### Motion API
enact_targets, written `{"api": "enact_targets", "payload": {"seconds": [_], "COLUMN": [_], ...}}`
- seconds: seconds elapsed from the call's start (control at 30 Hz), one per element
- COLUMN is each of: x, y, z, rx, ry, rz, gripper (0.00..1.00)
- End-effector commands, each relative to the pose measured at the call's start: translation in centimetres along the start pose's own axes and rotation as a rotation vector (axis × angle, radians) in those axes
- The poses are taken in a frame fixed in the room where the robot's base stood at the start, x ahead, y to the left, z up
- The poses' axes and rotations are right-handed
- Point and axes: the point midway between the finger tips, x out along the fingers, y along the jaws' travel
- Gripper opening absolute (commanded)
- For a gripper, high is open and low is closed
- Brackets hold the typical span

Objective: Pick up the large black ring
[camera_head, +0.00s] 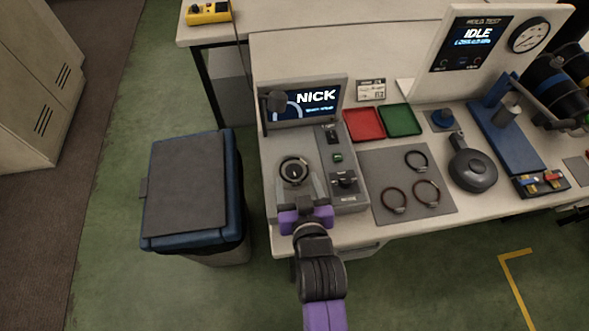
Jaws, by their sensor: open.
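A large black ring (294,171) sits on the grey test station at the left of the bench, with a pale hub showing inside it. Another dark ring (416,161) lies flat at the back of the grey mat. My gripper (303,192) is open, at the front of the test station, just nearer than the ring on it. I cannot tell whether its fingers touch that ring. The wrist hides part of the station's front.
Two brownish rings (394,198) (426,192) lie on the grey mat (376,164). A red tray (363,124) and a green tray (400,119) stand behind it. A round dark pan-like object (473,170) is to the right. The station screen (316,98) reads NICK. A lidded bin (187,185) stands left.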

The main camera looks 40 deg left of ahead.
Motion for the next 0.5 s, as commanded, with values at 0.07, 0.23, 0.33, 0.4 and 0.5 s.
{"api": "enact_targets", "payload": {"seconds": [0.07,0.23,0.33,0.4,0.5], "x": [0.21,0.20,0.19,0.18,0.18], "y": [-0.01,0.00,0.00,0.00,0.00], "z": [0.04,0.05,0.05,0.04,0.05], "rx": [0.000,0.000,0.000,0.000,0.000], "ry": [-0.001,-0.001,-0.001,0.000,-0.001], "rz": [0.000,0.000,0.000,0.000,0.000], "gripper": [0.65,0.65,0.47,0.34,0.14]}}
